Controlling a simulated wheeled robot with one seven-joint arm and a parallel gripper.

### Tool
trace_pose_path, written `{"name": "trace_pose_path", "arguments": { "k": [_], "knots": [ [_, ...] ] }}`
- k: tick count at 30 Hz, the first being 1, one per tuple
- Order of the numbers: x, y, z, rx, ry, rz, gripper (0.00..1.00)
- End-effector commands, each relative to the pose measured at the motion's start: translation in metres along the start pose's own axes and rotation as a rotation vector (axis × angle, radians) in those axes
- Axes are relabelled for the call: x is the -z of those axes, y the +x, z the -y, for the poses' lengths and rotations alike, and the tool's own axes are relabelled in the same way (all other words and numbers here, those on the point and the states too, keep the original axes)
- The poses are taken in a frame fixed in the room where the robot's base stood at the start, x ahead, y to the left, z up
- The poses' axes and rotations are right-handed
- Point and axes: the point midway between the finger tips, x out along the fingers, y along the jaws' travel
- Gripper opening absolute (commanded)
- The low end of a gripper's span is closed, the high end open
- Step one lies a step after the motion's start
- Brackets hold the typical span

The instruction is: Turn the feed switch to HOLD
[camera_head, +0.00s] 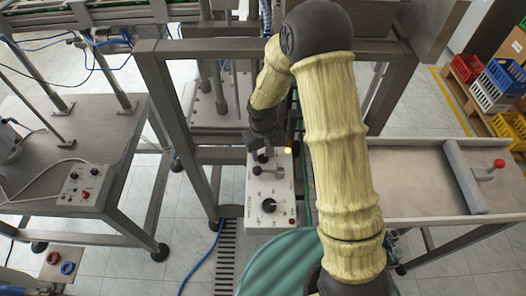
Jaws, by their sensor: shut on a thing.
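A white control box (283,215) stands in the middle, below my arm. Its top carries a round black dial (268,206) with marks around it, too small to read. Behind the dial is a dark lever with ball ends (268,171). My gripper (264,152) points down at the back end of the box, behind that lever. It is shut on a small dark handle there, mostly hidden by the fingers. I cannot make out which way the handle points or its labels.
A red button (291,221) sits at the box's front corner. Grey frame posts (170,110) stand left of the box. A metal tray (415,185) with a red-knobbed gate lies right. A side table (75,150) carries another small control box (85,187).

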Motion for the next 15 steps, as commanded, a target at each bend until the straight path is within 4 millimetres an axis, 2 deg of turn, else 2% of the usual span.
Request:
{"name": "trace_pose_path", "arguments": {
  "k": [15],
  "knots": [
    [0.0017, -0.0018, 0.0003, -0.001, -0.083, -0.005, 0.15]
  ]
}}
